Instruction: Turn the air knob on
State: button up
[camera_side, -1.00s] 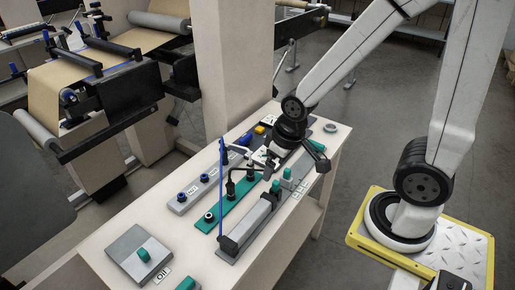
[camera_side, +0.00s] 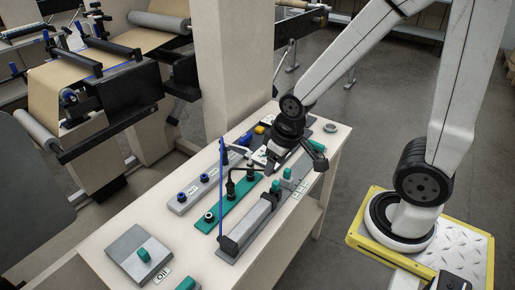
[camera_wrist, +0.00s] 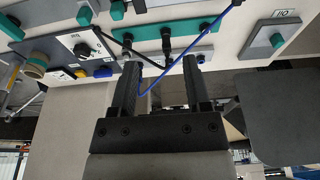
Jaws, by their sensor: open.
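A white plate with a black round knob (camera_wrist: 82,48) shows at the upper left of the wrist view; I take it for the air knob, but its small lettering is hard to read. My gripper (camera_wrist: 161,66) is open, with nothing held between its two black fingers. The knob is left of the left finger and apart from it. In the side view my gripper (camera_side: 268,160) hangs low over the far half of the bench, and the knob cannot be made out clearly there.
Blue and black cables (camera_wrist: 158,85) cross between and in front of the fingers. A yellow button (camera_wrist: 82,74) and a blue button (camera_wrist: 103,72) are near the knob. A green strip with fittings (camera_side: 226,210) and a grey oil box (camera_side: 138,252) occupy the bench.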

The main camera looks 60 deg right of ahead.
jog(key=w+d+m, duration=0.4)
jog(key=w, duration=0.6)
jog(key=m+g, duration=0.3)
jog(key=m, duration=1.1)
send_over(246, 136)
jog(key=f, duration=1)
jog(key=shift+a+f, duration=0.2)
jog(key=shift+a, duration=0.05)
jog(key=shift+d+f, duration=0.15)
jog(key=shift+d, duration=0.05)
jog(key=shift+f, duration=0.15)
jog(key=shift+f, duration=3.75)
grip_shut()
